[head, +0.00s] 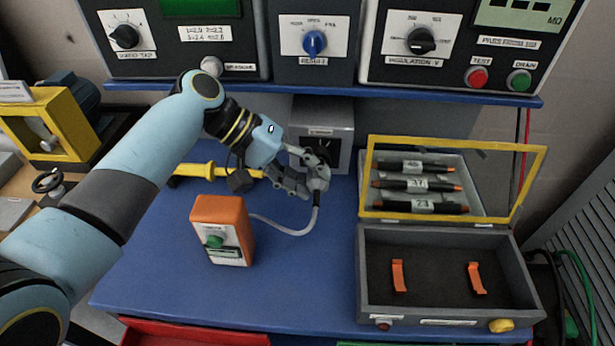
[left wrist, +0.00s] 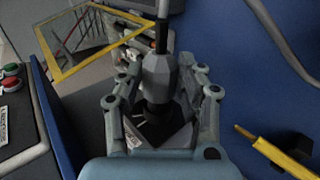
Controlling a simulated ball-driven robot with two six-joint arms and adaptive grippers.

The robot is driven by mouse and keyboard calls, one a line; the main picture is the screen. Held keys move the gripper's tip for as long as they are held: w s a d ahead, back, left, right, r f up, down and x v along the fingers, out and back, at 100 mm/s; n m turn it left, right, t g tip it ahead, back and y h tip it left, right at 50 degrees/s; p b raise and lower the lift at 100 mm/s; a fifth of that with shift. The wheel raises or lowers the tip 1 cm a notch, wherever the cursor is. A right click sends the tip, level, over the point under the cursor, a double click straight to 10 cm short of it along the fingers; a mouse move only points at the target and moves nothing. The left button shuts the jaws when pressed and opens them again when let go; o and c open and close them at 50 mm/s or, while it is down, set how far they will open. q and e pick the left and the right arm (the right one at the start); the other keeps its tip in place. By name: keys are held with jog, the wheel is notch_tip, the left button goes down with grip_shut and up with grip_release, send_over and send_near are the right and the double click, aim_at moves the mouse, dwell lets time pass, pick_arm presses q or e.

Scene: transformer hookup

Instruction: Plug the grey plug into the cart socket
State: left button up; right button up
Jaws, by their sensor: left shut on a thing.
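My left gripper (head: 304,172) is shut on the grey plug (left wrist: 160,76), which sits between its two fingers in the left wrist view. In the head view the fingers largely cover the plug. A grey cable (head: 295,231) runs from it to an orange and white box (head: 221,208) with a green knob. The socket looks to be the grey box with a dark front (head: 342,115), standing at the back of the blue cart top, just behind the gripper. The plug's dark end points toward a dark recess in the left wrist view; I cannot tell whether they touch. My right gripper is not in view.
A yellow-handled tool (head: 196,171) lies behind my left arm. Instrument panels (head: 315,75) line the back. The blue top (head: 300,285) is clear at front centre.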

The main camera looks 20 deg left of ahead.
pick_arm(q)
jog(key=shift+w+a, duration=0.15)
jog(key=shift+w, duration=0.5)
jog(key=o, duration=1.2)
jog(key=shift+o, duration=0.3)
jog(key=shift+o, duration=0.7)
jog(key=shift+a+r, duration=0.3)
jog(key=shift+r, duration=0.15)
jog(key=p+v, duration=0.5)
jog(key=v, duration=0.1)
jog(key=shift+f, duration=0.1)
jog(key=shift+a, duration=0.1)
